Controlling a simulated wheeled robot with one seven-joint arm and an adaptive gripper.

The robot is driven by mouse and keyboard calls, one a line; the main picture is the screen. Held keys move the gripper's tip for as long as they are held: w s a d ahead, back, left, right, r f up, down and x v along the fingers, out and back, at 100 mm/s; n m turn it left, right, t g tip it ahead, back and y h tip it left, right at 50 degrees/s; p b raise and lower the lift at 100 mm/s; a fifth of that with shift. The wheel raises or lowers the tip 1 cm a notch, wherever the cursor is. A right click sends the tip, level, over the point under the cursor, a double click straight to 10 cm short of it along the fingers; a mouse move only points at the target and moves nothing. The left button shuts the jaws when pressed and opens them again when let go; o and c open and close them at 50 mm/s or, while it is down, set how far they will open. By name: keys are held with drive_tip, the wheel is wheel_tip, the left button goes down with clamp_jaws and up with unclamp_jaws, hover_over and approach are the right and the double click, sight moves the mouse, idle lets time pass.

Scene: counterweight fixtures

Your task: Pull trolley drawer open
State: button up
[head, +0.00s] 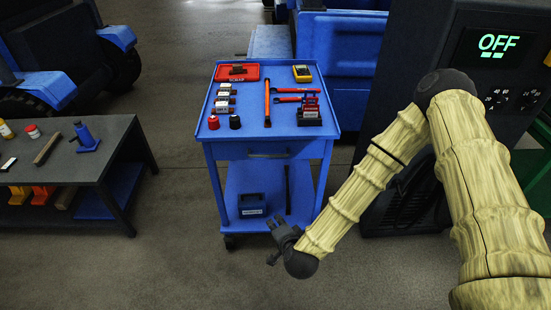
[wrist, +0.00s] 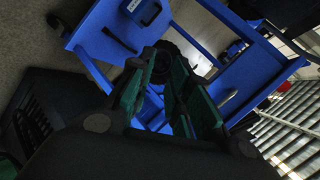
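The blue trolley (head: 213,130) stands in the middle of the head view. Its drawer (head: 312,149) is under the top and looks shut, with a dark bar handle (head: 268,155) across its front. In the wrist view my gripper (wrist: 165,70) shows green inner pads.
A grey bench (head: 110,150) stands left, a dark cabinet (head: 425,60) right. The floor before the trolley is clear.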

sight(278, 156)
drive_tip(key=w+r+m+t+h, duration=0.3)
drive_tip(key=w+r+m+t, duration=0.3)
drive_tip(key=w+r, duration=0.6)
drive_tip(key=shift+m+g, duration=0.6)
drive_tip(key=shift+g, duration=0.1)
drive_tip(key=x, duration=0.7)
drive_tip(key=d+x, duration=0.1)
drive_tip(key=x, duration=0.2)
drive_tip(key=shift+w+p, duration=0.2)
drive_tip(key=shift+p, duration=0.2)
clamp_jaws()
drive_tip(key=shift+a, duration=0.1)
